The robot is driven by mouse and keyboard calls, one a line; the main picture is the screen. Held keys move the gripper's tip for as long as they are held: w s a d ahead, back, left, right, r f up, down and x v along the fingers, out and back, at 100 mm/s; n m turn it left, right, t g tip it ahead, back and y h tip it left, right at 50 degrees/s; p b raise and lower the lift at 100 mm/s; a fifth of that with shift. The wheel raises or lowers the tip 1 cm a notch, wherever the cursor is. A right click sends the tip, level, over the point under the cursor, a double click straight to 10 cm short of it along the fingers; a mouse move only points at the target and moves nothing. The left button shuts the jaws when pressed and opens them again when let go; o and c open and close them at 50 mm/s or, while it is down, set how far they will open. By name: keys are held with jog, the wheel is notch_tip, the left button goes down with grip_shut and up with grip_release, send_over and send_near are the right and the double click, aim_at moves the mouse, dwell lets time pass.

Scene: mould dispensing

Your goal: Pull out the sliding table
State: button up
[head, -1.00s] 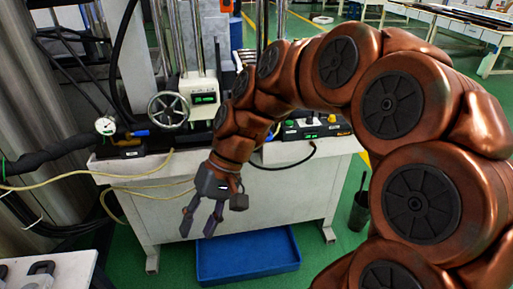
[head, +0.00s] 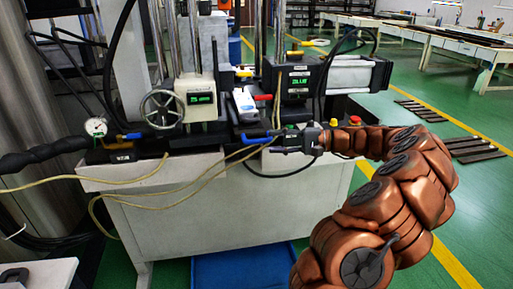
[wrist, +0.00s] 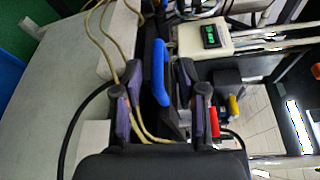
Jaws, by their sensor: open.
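A blue handle (head: 256,138) sticks out at the front of the machine's worktop, below a phone-like white and blue item. I cannot make out clearly which plate is the sliding table. My gripper (head: 273,143) is at the worktop's front edge, level with the handle, pointing left in the head view. In the wrist view the blue handle (wrist: 159,72) lies between the two open fingers (wrist: 159,67) of my gripper, with a gap visible on each side. Whether the fingers touch it is not clear.
Yellow cords (head: 190,183) hang in front of the cabinet (head: 185,225) and cross near the fingers. A red lever (wrist: 214,122) and a yellow lever (wrist: 233,105) are close on the right in the wrist view. A handwheel (head: 163,108) stands left. A blue tray (head: 240,270) lies on the floor.

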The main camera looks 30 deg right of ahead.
aim_at(264, 141)
jog(key=shift+d+f+t, duration=0.3)
jog(key=shift+d+f, duration=0.05)
jog(key=shift+d, duration=0.35)
jog(key=x, duration=0.7)
jog(key=shift+w+a, duration=0.2)
grip_shut()
